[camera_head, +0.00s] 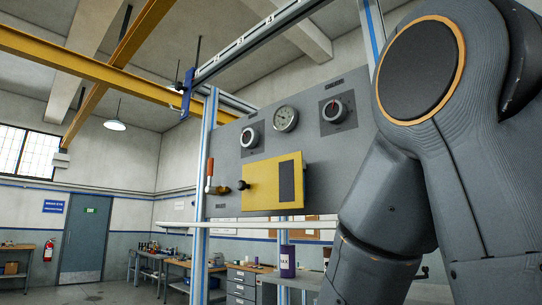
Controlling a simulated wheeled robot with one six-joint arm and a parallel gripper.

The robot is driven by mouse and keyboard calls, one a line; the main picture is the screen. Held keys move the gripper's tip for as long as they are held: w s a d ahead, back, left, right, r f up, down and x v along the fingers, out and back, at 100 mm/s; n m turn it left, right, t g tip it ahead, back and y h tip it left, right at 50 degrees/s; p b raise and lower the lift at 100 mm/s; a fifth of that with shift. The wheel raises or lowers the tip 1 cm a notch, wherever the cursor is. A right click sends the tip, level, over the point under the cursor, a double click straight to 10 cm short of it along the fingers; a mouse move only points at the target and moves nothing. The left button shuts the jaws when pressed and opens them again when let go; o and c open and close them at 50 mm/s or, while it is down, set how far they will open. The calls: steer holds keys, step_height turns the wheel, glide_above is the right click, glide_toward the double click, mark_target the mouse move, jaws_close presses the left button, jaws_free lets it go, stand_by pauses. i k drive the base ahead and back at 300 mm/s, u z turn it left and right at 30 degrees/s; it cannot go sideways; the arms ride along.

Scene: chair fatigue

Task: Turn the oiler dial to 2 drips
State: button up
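A grey upright panel (226,145) in the middle of the head view carries two dark knobs with pale rims on square dark plates. One is the left dial (249,137), the other the right dial (333,110). Small label plates sit above them, too small to read, so I cannot tell which is the oiler dial or read its setting. My arm fills the right side, in front of the panel's right part. My gripper is out of view.
A yellow box (261,187) with a dark strip and a black knob stands on the panel below the dials. An orange-handled valve (210,172) is at the panel's left edge. Metal uprights and a pale horizontal bar (240,225) frame it. Workbenches and a purple canister (288,262) are below.

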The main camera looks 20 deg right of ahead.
mark_target(334, 111)
steer(key=z, duration=0.3)
steer(key=k, duration=0.7)
steer(key=z, duration=0.7)
steer(key=k, duration=0.95)
steer(key=z, duration=0.25)
